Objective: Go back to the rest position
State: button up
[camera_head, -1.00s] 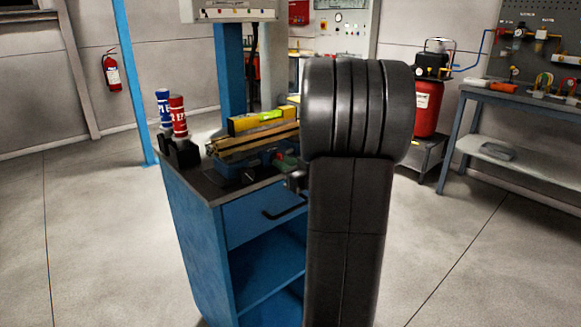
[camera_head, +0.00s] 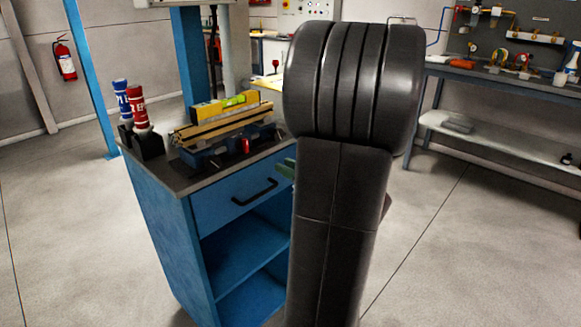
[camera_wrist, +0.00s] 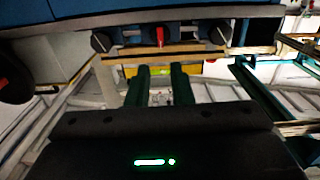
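My gripper (camera_wrist: 161,72) shows in the wrist view as two green fingers with a clear gap between them. Nothing is held in the gap. In the head view my arm hides most of the gripper; a small green part shows at the arm's left edge, by the cabinet's front right corner. In the wrist view the blue vise with its red part (camera_wrist: 160,37), a wooden strip (camera_wrist: 125,57) and a yellow level (camera_wrist: 190,69) lie beyond the fingers, apart from them as far as I can tell.
A blue cabinet (camera_head: 165,225) stands left of my arm. On it are a vise (camera_head: 215,152), wooden strips (camera_head: 215,127), a yellow level (camera_head: 212,108), and a blue can (camera_head: 121,100) and red can (camera_head: 138,106) in a black holder. A workbench (camera_head: 500,78) stands at right. Open floor lies between.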

aim_at(248, 147)
dwell(0.5)
jog(key=b+x, duration=0.1)
jog(key=x, duration=1.2)
jog(key=shift+w+a+b, duration=0.15)
jog(key=shift+a+b, duration=0.05)
jog(key=shift+b, duration=0.1)
